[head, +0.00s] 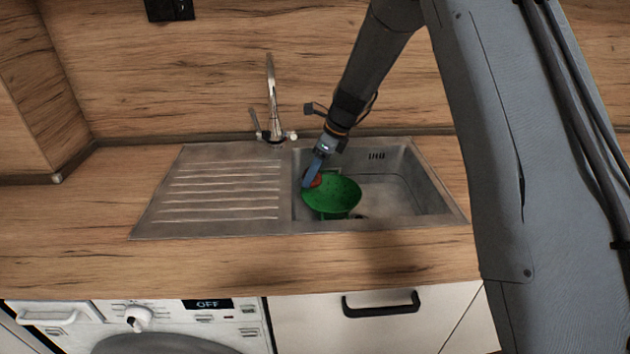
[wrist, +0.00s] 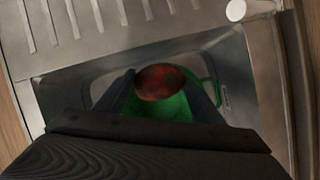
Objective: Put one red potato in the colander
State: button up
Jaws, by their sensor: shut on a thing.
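The green colander (head: 333,198) sits in the left part of the sink basin, and its green wall and a handle also show in the wrist view (wrist: 160,108). A red potato (head: 312,178) is between the fingers of my gripper (head: 310,172), at the colander's back left rim. In the wrist view the red potato (wrist: 161,82) lies between the two dark fingertips of my gripper (wrist: 165,90), with green behind and below it. My gripper is shut on the potato. I cannot tell whether the potato touches the colander. The colander's inside is partly hidden.
The steel sink basin (head: 405,193) has free room to the colander's right. A ribbed drainboard (head: 222,190) lies bare to the left. The faucet (head: 272,105) stands behind the sink, left of my arm. The wooden counter (head: 200,262) in front is clear.

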aim_at(314, 181)
jog(key=shift+f+p, duration=0.35)
jog(key=shift+f, duration=1.55)
jog(key=shift+f, duration=0.1)
jog(key=shift+f, duration=0.35)
jog(key=shift+f, duration=0.15)
jog(key=o, duration=1.1)
jog(key=shift+o, duration=0.2)
